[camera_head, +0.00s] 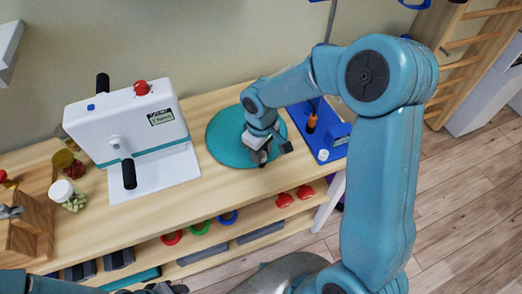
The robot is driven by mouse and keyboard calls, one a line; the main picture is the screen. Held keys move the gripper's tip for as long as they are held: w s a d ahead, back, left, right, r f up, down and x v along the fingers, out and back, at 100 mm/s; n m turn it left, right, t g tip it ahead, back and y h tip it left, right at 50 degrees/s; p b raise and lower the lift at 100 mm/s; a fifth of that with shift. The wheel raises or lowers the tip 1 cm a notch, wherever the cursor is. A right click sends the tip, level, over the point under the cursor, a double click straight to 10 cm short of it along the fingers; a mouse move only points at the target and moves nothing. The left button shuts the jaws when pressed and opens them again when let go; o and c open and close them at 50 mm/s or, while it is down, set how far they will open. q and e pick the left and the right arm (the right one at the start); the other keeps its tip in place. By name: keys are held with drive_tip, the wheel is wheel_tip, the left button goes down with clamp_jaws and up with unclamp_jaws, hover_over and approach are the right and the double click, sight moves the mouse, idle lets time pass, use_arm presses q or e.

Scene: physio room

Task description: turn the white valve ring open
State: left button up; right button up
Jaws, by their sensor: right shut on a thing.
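My right gripper (270,153) is low over the round teal disc (226,151) on the wooden bench. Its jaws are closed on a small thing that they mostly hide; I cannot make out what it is. I cannot clearly pick out a white valve ring. A small white round piece (323,155) sits on the blue tray, apart from the gripper. The white machine (130,128) at left has a small white knob (115,142) on its front.
The blue tray (337,131) with an orange-handled tool (312,121) lies right of the disc. Jars (68,196) and a wooden block rack (35,222) stand at the left. The shelf below (255,222) holds coloured rings and red weights. Bare bench (205,196) lies between machine and disc.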

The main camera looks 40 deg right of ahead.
drive_tip(key=shift+n, duration=0.6)
drive_tip(key=o, duration=0.8)
wheel_tip(320, 180, up, 16)
drive_tip(key=shift+r, duration=0.25)
